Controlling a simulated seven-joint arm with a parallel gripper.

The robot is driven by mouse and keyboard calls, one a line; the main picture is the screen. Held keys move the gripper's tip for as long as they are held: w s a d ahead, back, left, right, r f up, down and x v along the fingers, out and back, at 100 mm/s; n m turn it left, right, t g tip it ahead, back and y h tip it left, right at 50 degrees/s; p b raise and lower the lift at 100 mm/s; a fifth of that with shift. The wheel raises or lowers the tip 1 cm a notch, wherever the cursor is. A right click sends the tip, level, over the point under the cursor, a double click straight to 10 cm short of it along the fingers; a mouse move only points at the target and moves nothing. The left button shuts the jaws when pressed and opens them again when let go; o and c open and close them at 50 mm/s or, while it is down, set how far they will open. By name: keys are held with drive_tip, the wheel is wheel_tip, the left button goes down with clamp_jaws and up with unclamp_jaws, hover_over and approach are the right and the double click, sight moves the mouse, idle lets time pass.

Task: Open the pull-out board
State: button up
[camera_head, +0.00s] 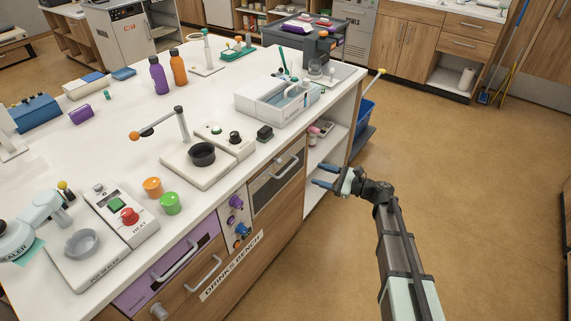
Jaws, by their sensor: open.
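The long white bench has several closed fronts on its near side. A purple front (137,291) with a bar handle (175,262) sits at the left. A wooden front with a bar handle (203,273) is beside and below it. A dark-windowed front with a bar handle (287,165) is further right. No front is labelled as the pull-out board, so I cannot tell which one it is. My gripper (325,175) is open and empty, its blue fingers pointing left toward the bench's right end. It appears apart from every handle.
Knobs (238,215) stick out between the fronts. Open shelves (322,150) lie behind my gripper. The floor (470,200) at right is clear.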

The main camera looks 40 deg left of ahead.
drive_tip(key=s+a+m, duration=0.2)
drive_tip(key=s+a, duration=0.1)
drive_tip(key=a, duration=1)
drive_tip(key=shift+a+m, duration=0.25)
drive_tip(key=shift+m, duration=0.05)
drive_tip(key=shift+r, duration=0.1)
clamp_jaws()
idle(0.3)
